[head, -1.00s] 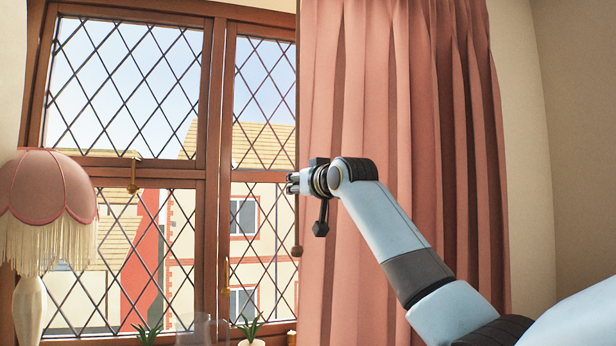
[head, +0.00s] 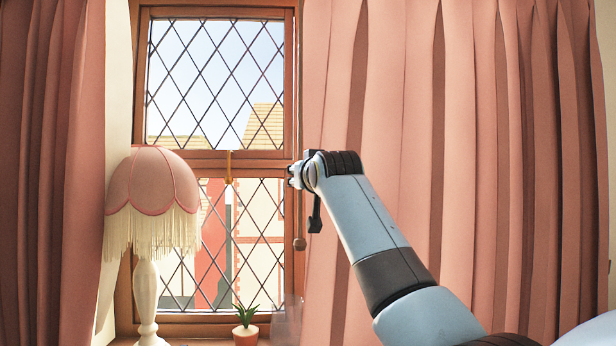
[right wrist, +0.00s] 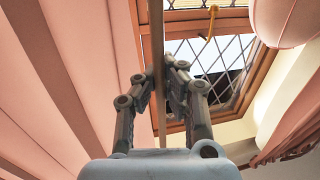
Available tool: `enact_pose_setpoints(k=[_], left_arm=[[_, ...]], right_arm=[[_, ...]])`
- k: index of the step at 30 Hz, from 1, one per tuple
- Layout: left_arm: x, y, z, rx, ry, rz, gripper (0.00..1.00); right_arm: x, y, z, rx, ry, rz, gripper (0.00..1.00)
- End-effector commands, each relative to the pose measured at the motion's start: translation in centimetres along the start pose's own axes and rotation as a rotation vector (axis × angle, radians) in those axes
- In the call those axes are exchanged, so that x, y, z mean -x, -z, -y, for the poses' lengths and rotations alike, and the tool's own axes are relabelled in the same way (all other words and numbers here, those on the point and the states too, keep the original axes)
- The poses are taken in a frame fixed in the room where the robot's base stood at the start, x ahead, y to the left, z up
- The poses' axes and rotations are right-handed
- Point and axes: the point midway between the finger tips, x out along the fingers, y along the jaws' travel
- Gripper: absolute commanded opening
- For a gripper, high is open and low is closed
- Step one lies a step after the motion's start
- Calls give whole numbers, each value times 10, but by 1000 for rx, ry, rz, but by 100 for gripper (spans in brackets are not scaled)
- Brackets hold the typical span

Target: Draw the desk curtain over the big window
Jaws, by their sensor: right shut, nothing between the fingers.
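The pink pleated desk curtain (head: 400,120) hangs over the right part of the big window (head: 217,90) in the head view. The left part of the window is bare, with dark diamond leading in a brown frame. A thin draw rod with a brown knob (head: 299,244) hangs at the curtain's leading edge. My right gripper (head: 292,176) is at this edge, its fingers shut. In the right wrist view the rod (right wrist: 157,40) runs right past the fingertips (right wrist: 158,85) of my right gripper, and the curtain (right wrist: 70,80) fills the left side. My left gripper is out of view.
A pink fringed lamp (head: 152,190) on a white base stands left of the window. A potted plant (head: 246,328) is on the sill, with a faint clear vessel (head: 288,322) beside it. Another pink curtain (head: 50,170) hangs at the far left.

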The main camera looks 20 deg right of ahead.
Motion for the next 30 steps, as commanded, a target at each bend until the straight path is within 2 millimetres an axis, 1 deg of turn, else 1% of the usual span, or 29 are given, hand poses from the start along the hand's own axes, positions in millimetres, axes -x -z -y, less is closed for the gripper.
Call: enact_pose_setpoints(k=[9,10,15,17,18,26,30], left_arm=[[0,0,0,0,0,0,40],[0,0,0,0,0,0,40],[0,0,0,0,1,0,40],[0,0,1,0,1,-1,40],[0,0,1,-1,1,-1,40],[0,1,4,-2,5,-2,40],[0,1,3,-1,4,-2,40]], right_arm=[[0,-1,1,-1,1,2,0],[0,-1,1,-1,1,2,1],[0,-1,0,-1,1,1,24],[0,-1,0,-1,1,1,31],[0,-1,0,-1,0,1,33],[1,0,0,0,0,0,33],[13,-1,0,0,1,0,33]])
